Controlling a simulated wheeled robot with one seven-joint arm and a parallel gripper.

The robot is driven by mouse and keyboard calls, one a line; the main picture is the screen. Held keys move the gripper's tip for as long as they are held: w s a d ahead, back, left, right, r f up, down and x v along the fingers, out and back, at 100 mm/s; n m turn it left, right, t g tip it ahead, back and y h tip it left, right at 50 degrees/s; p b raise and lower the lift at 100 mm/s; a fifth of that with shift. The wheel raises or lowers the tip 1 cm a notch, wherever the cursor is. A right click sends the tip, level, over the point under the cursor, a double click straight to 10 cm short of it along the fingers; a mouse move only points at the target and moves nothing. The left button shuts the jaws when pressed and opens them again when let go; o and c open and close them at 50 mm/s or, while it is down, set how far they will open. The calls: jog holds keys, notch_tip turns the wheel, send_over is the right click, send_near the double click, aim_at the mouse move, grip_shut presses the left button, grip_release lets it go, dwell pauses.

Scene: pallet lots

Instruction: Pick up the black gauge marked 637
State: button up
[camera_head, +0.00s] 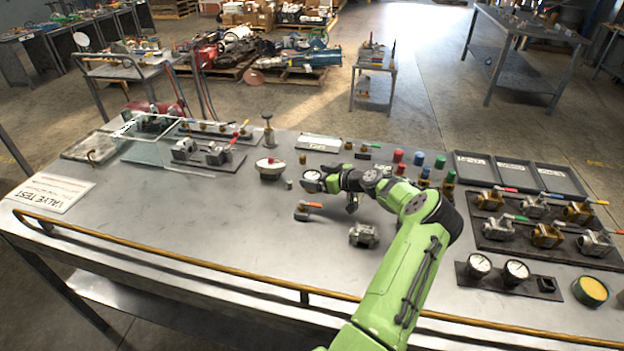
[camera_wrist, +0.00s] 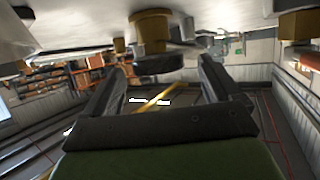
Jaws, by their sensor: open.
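Two round gauges with white dials and dark rims, a left one (camera_head: 479,264) and a right one (camera_head: 516,271), sit in a black holder (camera_head: 533,288) at the right front. A similar round, pale-faced thing (camera_head: 312,181) shows by the far end of my arm; I cannot tell if it is a gauge. The marking 637 is not legible anywhere. My gripper (camera_wrist: 164,66) is open in the wrist view, its fingers apart. A brass fitting with a dark round part (camera_wrist: 157,62) shows beyond and between the fingertips, apparently not gripped. In the head view, my arm partly hides the gripper.
An orange-handled valve (camera_head: 304,210) and a grey valve (camera_head: 363,236) stand near the gripper. The table's left front is mostly clear, edged by a rail (camera_head: 180,261).

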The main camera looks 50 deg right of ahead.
aim_at(314, 175)
jog(key=x, duration=0.3)
jog(key=shift+d+f, duration=0.1)
jog(key=shift+s, duration=0.15)
jog(key=shift+c, duration=0.6)
jog(key=c, duration=1)
